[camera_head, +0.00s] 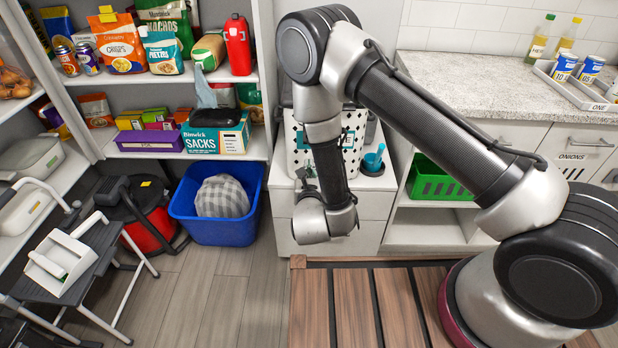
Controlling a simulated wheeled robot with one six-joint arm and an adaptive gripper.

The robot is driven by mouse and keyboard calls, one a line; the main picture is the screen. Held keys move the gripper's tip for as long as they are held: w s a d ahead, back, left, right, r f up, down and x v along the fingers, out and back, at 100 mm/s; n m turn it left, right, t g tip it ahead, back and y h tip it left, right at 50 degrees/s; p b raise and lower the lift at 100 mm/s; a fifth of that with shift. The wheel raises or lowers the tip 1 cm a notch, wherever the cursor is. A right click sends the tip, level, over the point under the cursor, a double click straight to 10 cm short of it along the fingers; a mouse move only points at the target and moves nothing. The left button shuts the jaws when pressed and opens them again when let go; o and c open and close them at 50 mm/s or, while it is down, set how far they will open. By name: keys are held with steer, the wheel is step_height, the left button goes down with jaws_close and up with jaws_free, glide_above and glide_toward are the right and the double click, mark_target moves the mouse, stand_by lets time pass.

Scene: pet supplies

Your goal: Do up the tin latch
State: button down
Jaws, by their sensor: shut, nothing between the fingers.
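A white tin with a dark pattern (354,158) and a teal-lettered label stands on the low white cabinet, mostly behind my arm. Its latch cannot be made out; my arm covers the middle of its front. My gripper (306,180) shows only as a small dark piece beside my wrist, in front of the tin's lower left part. It is shut and empty. Whether it touches the tin cannot be told.
A teal scoop in a dark cup (373,160) stands close right of the tin. A blue tub (213,230) with a checked cloth sits on the floor to the left. A green crate (440,183) is in the open shelf at right. Packed shelves (180,78) line the left.

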steer(key=shift+w+r, duration=0.55)
steer(key=shift+r, duration=0.3)
steer(key=shift+w+r, duration=0.55)
steer(key=shift+r, duration=0.3)
